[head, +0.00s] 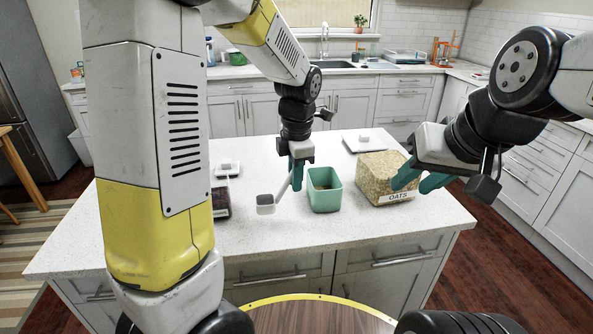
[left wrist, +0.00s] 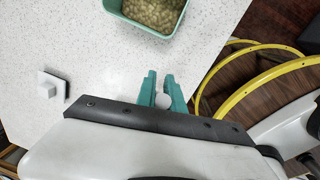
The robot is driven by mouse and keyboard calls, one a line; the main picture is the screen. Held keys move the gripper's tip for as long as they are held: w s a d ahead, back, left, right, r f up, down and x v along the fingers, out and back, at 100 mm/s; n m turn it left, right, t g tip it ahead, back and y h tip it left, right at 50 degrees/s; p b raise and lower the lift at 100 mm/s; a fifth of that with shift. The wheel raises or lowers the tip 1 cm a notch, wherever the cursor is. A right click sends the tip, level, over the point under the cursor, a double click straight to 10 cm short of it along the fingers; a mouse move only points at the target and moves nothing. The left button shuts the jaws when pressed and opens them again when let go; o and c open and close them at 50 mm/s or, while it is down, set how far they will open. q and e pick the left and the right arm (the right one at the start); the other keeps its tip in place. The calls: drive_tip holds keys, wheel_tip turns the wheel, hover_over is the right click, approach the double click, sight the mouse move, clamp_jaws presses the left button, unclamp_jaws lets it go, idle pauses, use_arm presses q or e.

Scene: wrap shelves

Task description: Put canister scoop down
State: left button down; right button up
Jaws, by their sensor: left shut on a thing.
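My left gripper (head: 297,178) points down over the white island and is shut on the handle of a scoop (head: 265,204). In the left wrist view, a pale rounded part of the scoop (left wrist: 162,101) shows between the teal fingers. A teal open bin (head: 325,198) stands just right of this gripper. A clear canister labelled OATS (head: 383,172) stands further right. My right gripper (head: 420,180) is beside that canister, fingers apart; contact is unclear.
A dark-filled canister (head: 220,200) is partly hidden behind my left arm. White lids with knobs lie at the back left (head: 228,168) and back right (head: 364,141). The front of the island top (head: 300,240) is clear.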

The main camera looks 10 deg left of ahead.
use_arm(q)
drive_tip(key=shift+w+a+f, duration=0.2)
drive_tip(key=shift+w+f, duration=0.5)
drive_tip(key=shift+w, duration=0.85)
drive_tip(key=shift+w+a+f, duration=0.2)
drive_tip(key=shift+w+f, duration=0.55)
drive_tip(key=shift+w, duration=0.85)
drive_tip(key=shift+w+a+f, duration=0.2)
drive_tip(key=shift+w+f, duration=0.5)
drive_tip(key=shift+w, duration=0.85)
drive_tip(key=shift+f, duration=0.15)
drive_tip(key=c, duration=1.5)
unclamp_jaws()
drive_tip(key=shift+o, duration=0.2)
